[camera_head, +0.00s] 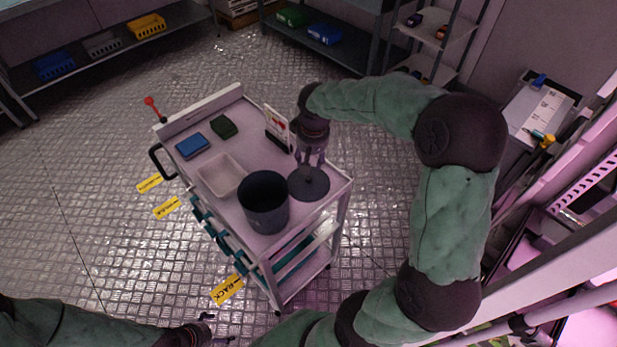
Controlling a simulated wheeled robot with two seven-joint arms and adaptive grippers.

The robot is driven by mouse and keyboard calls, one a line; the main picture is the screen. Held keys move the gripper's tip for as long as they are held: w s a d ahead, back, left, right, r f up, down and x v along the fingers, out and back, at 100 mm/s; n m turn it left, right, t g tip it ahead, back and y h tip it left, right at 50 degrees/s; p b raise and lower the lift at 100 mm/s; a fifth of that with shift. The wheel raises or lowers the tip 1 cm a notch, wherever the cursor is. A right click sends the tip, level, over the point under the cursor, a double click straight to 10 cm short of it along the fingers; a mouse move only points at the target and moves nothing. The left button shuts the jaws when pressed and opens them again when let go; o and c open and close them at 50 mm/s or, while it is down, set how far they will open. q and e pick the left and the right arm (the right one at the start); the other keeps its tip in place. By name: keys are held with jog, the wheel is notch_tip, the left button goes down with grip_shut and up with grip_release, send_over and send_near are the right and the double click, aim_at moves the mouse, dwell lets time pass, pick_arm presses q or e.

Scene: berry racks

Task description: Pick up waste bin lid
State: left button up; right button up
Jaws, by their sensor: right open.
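The waste bin lid (309,189) is a dark grey disc with a small knob at its middle. It lies flat on the cart top, just right of the waste bin (264,201), a dark, open cylinder. My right gripper (311,163) is open and points down right above the lid's knob. Its fingertips are close to the knob; I cannot tell whether they touch it. My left gripper (215,340) shows only in part at the bottom edge, low and away from the cart, and its jaw state is unclear.
The white cart (245,150) also holds a clear tray (222,174), a blue box (192,145), a dark green block (223,127) and a small sign stand (277,128) close to my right gripper. Racks stand at the right. The floor left of the cart is open.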

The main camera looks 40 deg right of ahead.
jog(key=b, duration=0.1)
send_over(308, 178)
notch_tip(308, 178, down, 4)
jog(key=shift+s+d+f, duration=0.1)
jog(key=shift+d+f, duration=0.05)
notch_tip(308, 178, down, 5)
jog(key=b, duration=0.2)
jog(key=shift+b, duration=0.35)
grip_shut()
